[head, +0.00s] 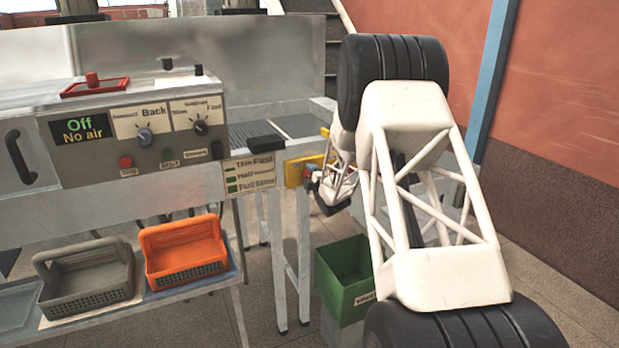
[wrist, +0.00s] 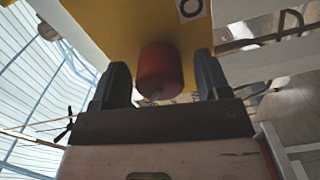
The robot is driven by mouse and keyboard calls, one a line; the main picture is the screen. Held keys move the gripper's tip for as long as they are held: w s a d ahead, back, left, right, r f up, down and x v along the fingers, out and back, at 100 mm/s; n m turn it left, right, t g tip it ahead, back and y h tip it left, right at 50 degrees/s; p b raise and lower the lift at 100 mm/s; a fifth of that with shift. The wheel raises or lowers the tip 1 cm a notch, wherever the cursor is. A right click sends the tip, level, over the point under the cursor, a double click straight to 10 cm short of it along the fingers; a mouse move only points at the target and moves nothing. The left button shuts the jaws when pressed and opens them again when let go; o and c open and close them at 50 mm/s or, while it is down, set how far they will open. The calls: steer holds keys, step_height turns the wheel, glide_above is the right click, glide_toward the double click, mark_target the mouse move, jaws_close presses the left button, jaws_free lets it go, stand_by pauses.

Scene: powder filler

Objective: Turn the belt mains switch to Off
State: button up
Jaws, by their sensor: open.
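The belt mains switch is a red knob (wrist: 162,70) on a yellow plate (wrist: 115,25). A white label with a black ring (wrist: 192,8) is partly cut off at the top of the wrist view. My gripper (wrist: 162,82) is open, with one dark finger on each side of the knob and a small gap showing on both sides. In the head view the yellow plate (head: 293,176) is at the right end of the machine, and my gripper (head: 314,181) is at the knob. My gripper and arm partly hide the switch there, and I cannot read its setting.
The control panel (head: 97,170) with knobs and a green "Off / No air" display is left of the switch. A green bin (head: 342,290) stands on the floor below my arm. Orange (head: 183,232) and grey (head: 85,257) baskets sit on the lower shelf at left.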

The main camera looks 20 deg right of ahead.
steer(key=s, duration=0.7)
steer(key=shift+s, duration=0.2)
stand_by(0.6)
steer(key=s+a+r+m+g+h, duration=0.2)
steer(key=s+a+r+m+g, duration=0.55)
steer(key=s+a+r, duration=0.8)
steer(key=s+a+m+g, duration=0.2)
steer(key=s+a+m, duration=0.1)
steer(key=s, duration=1)
steer(key=s+a+m+g+y, duration=0.1)
steer(key=s+a, duration=0.4)
steer(key=s, duration=0.8)
steer(key=s+a+m+g+y, duration=0.1)
steer(key=s+a+m+g, duration=0.3)
steer(key=s, duration=0.9)
steer(key=shift+a+r+m+g, duration=0.15)
steer(key=shift+a+m+g, duration=0.2)
steer(key=shift+a+g, duration=0.15)
